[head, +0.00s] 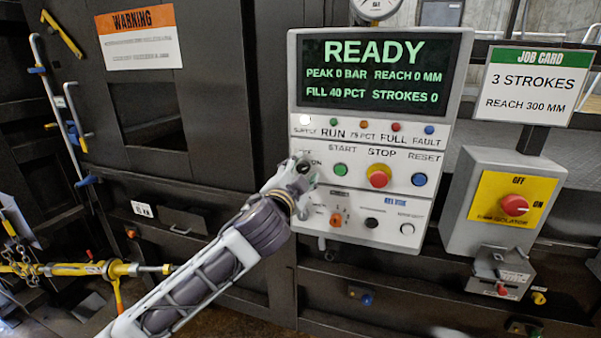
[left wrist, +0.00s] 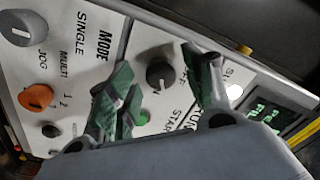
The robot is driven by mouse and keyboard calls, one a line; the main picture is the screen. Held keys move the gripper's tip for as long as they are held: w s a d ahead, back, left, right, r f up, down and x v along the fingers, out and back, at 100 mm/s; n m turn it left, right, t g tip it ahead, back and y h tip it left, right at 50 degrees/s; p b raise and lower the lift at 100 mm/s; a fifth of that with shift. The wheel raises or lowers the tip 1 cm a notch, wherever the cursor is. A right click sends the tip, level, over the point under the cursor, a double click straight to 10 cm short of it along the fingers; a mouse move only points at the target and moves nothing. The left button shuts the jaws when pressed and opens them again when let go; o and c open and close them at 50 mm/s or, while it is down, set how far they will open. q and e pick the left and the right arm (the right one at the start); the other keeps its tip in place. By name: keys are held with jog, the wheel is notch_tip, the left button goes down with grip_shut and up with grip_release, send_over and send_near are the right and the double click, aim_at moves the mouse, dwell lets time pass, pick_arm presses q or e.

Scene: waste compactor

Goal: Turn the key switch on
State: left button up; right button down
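The key switch (head: 303,167) is a round dark knob on the left of the grey control panel (head: 432,160), with partly covered OFF and ON lettering beside it. In the left wrist view the black knob (left wrist: 160,75) lies between my left gripper's two green-padded fingers (left wrist: 162,82). The fingers are apart, with visible gaps to the knob. In the head view my left gripper (head: 299,172) is right at the switch and hides part of it. The knob's exact setting is hard to read. My right gripper is in neither view.
The panel display (head: 382,70) reads READY. A yellow isolator box (head: 513,199) with a red knob is at the right.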

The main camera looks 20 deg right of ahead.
pick_arm(q)
jog(key=v, duration=1.2)
dwell(0.7)
dwell(0.4)
